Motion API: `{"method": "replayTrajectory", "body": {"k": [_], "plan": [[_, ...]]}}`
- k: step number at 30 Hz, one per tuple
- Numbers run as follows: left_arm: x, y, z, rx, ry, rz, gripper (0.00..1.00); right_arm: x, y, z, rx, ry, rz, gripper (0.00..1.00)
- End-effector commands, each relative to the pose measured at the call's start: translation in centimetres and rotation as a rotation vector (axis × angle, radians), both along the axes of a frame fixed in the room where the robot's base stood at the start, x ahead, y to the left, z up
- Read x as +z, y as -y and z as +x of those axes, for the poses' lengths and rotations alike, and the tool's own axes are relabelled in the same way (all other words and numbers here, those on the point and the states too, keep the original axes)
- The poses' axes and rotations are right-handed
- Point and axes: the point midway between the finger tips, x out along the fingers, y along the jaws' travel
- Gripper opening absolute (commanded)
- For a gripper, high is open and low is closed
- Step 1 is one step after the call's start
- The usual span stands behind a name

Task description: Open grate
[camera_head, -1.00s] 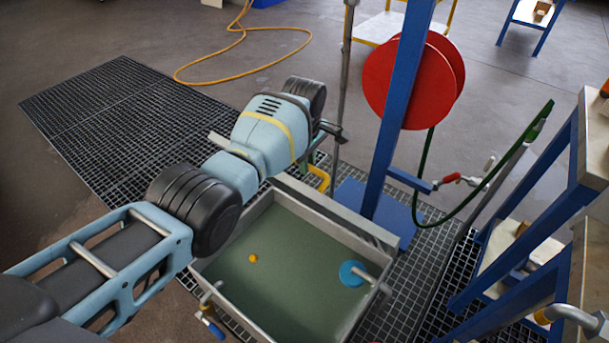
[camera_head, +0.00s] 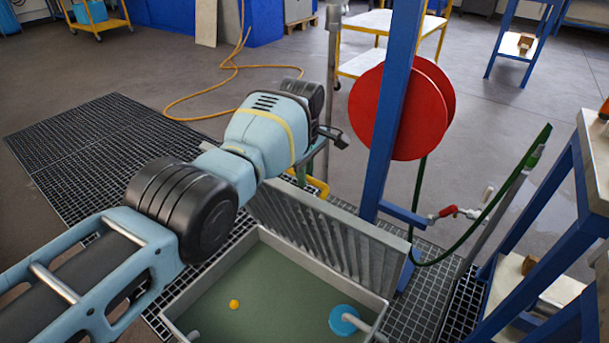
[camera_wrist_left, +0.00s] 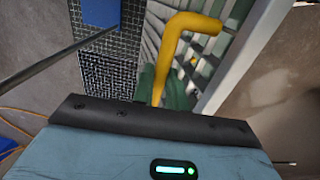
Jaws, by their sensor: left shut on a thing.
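The grate (camera_head: 330,240) is a grey slatted panel raised on edge along the far side of the basin (camera_head: 210,277), its slats facing me. A bent yellow handle (camera_head: 318,187) sits at its upper left edge; it also shows in the left wrist view (camera_wrist_left: 182,40). My left gripper (camera_head: 304,172) reaches over the basin from the left and is shut on the handle. In the left wrist view its green fingers (camera_wrist_left: 165,92) are around the handle's lower end. My arm hides part of the basin's left side. My right gripper is out of view.
Greenish liquid in the basin holds a yellow ball (camera_head: 234,304) and a blue disc (camera_head: 343,319). A blue post (camera_head: 393,110) with a red reel (camera_head: 425,110) stands behind the grate. Blue-framed benches (camera_head: 545,220) stand right. Floor grating (camera_head: 90,140) lies left.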

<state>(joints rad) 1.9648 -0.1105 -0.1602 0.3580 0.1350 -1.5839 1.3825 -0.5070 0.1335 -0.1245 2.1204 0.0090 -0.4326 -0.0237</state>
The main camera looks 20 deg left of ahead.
Motion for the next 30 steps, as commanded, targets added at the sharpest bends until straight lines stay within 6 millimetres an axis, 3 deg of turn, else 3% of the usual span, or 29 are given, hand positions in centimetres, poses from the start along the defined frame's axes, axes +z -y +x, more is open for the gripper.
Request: {"method": "replayTrajectory", "body": {"k": [1,6,7,11,23,30], "plan": [[-0.9,0.4,-0.3,-0.004,-0.013,-0.008,0.00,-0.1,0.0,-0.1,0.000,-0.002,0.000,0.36],[-0.9,0.4,-0.4,-0.004,-0.013,-0.008,0.00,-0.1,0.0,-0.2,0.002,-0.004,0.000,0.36],[-0.9,0.4,-0.4,-0.004,-0.014,-0.009,0.18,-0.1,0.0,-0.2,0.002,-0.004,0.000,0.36],[-0.7,0.3,-0.3,-0.003,-0.011,-0.006,0.35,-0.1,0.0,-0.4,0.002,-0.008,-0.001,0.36],[0.2,0.1,-0.1,0.000,-0.005,-0.001,0.36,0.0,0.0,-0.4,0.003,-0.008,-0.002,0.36],[3.2,0.0,-0.3,-0.001,-0.001,-0.003,0.36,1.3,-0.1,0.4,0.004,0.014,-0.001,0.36]]}}
